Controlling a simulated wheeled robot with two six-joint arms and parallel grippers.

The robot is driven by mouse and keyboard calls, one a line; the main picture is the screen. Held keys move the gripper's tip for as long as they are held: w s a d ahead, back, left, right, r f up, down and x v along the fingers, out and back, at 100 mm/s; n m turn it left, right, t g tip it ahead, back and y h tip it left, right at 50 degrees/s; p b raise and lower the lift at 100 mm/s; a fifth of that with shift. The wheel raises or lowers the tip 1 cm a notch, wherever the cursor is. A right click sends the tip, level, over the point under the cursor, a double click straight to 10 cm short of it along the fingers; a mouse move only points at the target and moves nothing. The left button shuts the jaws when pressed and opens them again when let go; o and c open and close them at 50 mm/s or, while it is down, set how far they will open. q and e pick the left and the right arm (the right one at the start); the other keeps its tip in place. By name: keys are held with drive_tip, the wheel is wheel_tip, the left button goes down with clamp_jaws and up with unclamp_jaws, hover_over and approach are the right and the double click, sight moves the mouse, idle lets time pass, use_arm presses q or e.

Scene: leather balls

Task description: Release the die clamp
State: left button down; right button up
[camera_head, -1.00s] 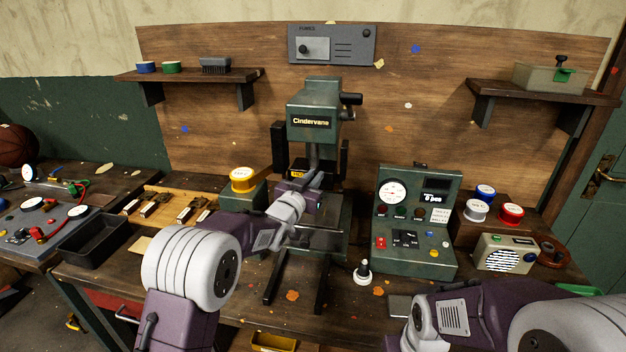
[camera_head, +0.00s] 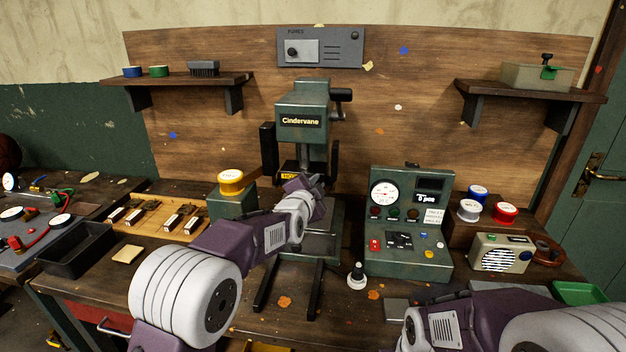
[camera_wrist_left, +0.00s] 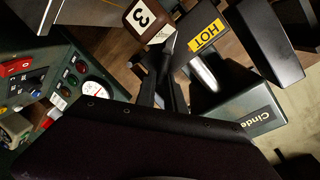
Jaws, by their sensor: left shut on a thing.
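The green press marked Cindervane (camera_head: 300,122) stands at the middle of the bench. My left gripper (camera_head: 312,186) is at its front, just below the yellow HOT label (camera_head: 289,176). In the left wrist view my two dark fingers (camera_wrist_left: 163,72) are shut close together beside a brown block with a white label 3 (camera_wrist_left: 143,19). The die clamp at their tips is mostly hidden by fingers and wrist. The black HOT block (camera_wrist_left: 206,38) is close beside the fingers on the right. My right arm is at the lower right; its gripper is out of frame.
A green control box (camera_head: 410,225) with a gauge stands right of the press.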

use_arm(q)
drive_tip(key=shift+s+d+f+m+y+p, duration=0.15)
drive_tip(key=shift+f+m+y+p, duration=0.2)
drive_tip(key=shift+m+p, duration=1)
drive_tip(key=shift+w+d+f+m+y+p, duration=0.15)
drive_tip(key=shift+f+m+y+p, duration=0.35)
drive_tip(key=shift+p, duration=1.5)
drive_tip(key=shift+s+d+f+m+y+p, duration=0.15)
drive_tip(key=shift+d+f+m+p, duration=0.1)
drive_tip(key=shift+m+p, duration=1.15)
drive_tip(key=shift+n+p, duration=0.3)
drive_tip(key=shift+n, duration=0.05)
drive_tip(key=c, duration=1.4)
unclamp_jaws()
drive_tip(key=shift+c, duration=0.2)
drive_tip(key=b+v, duration=0.1)
drive_tip(key=v, duration=0.8)
drive_tip(key=shift+b, duration=0.35)
